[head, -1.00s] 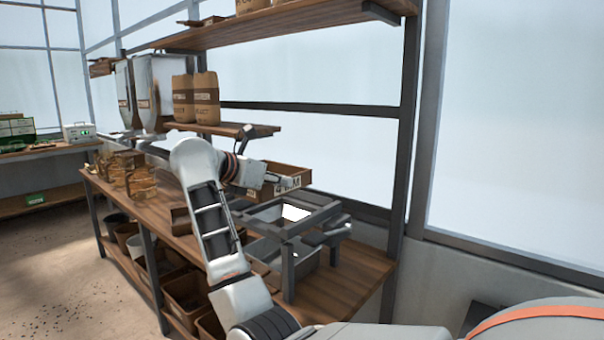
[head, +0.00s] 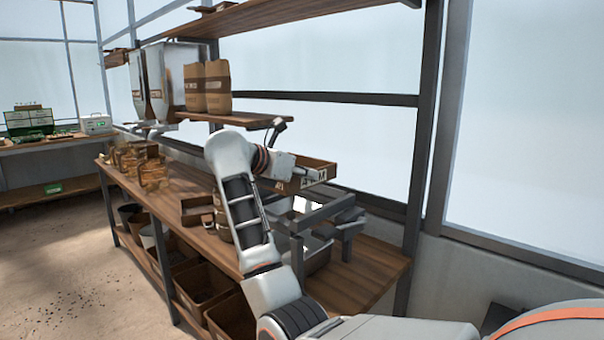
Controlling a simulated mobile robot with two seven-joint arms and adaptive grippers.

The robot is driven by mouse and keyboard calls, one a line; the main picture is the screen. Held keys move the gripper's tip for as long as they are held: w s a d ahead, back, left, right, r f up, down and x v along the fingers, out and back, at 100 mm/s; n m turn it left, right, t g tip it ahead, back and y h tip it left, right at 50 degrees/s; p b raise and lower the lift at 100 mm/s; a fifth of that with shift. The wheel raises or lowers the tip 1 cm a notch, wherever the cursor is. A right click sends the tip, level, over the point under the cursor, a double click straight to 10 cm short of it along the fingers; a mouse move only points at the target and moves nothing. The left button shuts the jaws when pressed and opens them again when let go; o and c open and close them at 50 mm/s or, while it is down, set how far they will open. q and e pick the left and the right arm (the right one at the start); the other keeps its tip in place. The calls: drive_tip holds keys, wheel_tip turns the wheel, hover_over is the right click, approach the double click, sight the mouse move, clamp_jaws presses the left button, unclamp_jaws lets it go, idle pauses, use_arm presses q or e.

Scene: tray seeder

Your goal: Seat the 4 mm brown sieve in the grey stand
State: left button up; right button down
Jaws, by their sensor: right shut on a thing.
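The brown sieve (head: 322,165), a shallow wooden-looking box with partly covered dark lettering ending in M on its front, is up in the air. My right gripper (head: 316,174) is shut on its near side. The sieve is roughly level, above and slightly left of the top of the grey stand (head: 343,228). A gap shows between them at the right; my arm hides part of the stand's left side and some of the lettering. The stand is a metal frame on the workbench with a bright opening in its top. My left gripper is not in view.
The wooden workbench (head: 372,268) has bare room right of the stand. A small brown frame (head: 197,212) and several amber containers (head: 152,172) sit left on it. Paper bags (head: 217,86) stand on a shelf (head: 235,120) behind. A dark upright post (head: 424,150) rises at the right.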

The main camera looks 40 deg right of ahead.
sight(320, 183)
drive_tip(key=shift+w+d+f+b, duration=0.1)
drive_tip(key=shift+d+f+b, duration=0.35)
drive_tip(key=shift+d+f, duration=0.35)
drive_tip(key=shift+d+f+b, duration=0.4)
drive_tip(key=shift+d+f, duration=0.1)
drive_tip(key=shift+f, duration=1.05)
drive_tip(key=shift+f+b, duration=0.45)
drive_tip(key=shift+f, duration=0.35)
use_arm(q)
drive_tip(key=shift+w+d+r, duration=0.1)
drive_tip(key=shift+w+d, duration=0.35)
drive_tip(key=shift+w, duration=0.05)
use_arm(e)
drive_tip(key=shift+f, duration=0.35)
drive_tip(key=shift+a+f, duration=0.15)
drive_tip(key=shift+a, duration=0.15)
drive_tip(key=shift+f, duration=0.35)
